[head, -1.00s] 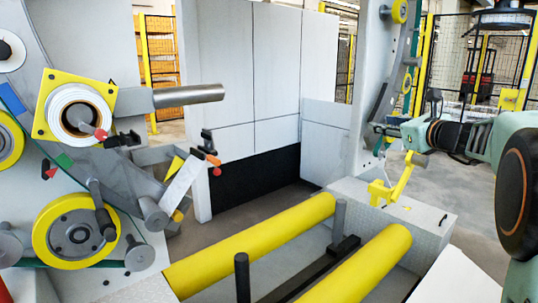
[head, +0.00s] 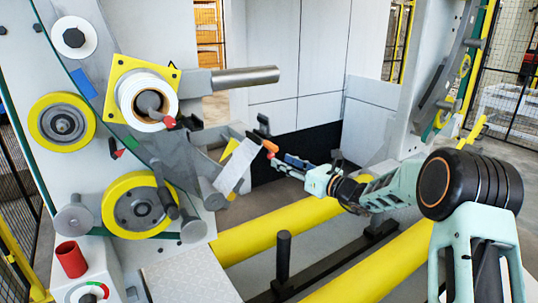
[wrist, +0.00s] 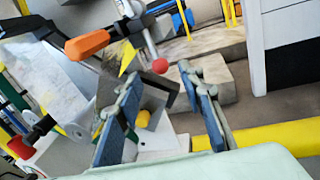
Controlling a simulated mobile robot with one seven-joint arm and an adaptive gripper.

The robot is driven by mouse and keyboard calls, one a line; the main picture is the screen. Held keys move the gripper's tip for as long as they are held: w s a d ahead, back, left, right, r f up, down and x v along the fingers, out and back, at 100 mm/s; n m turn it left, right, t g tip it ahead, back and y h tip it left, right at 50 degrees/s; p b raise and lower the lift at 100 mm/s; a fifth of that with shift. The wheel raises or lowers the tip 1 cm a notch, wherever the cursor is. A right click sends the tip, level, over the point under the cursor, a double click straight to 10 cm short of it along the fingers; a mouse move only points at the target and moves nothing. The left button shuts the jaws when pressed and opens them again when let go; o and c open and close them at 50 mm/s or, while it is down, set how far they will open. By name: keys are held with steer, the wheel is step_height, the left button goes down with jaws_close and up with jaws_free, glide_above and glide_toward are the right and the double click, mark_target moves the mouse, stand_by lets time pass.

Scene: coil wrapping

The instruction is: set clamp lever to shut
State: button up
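Two small handles stand out from the wrapping head, one orange (head: 270,146) and one with a red ball (head: 271,155). In the wrist view the orange handle (wrist: 88,44) is at upper left, and the red ball (wrist: 160,66) ends a metal rod. I cannot tell for certain which is the clamp lever. My gripper (head: 282,163) is just right of them. In the wrist view my gripper (wrist: 158,78) is open, its blue fingers apart, with the red ball seen between the fingertips. Nothing is held; contact is not clear.
A white roll on a yellow plate (head: 122,70) and a steel bar (head: 245,76) sit above left. Yellow rollers (head: 245,237) and a dark post (head: 283,255) lie below. A red knob (head: 170,122) is by the roll. A pale panel (head: 300,60) stands behind.

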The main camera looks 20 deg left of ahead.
mark_target(271, 157)
steer(key=x, duration=0.6)
steer(key=shift+w+a+p, duration=0.2)
steer(key=shift+a+p, duration=0.05)
steer(key=shift+p, duration=0.15)
steer(key=shift+c, duration=0.7)
jaws_close()
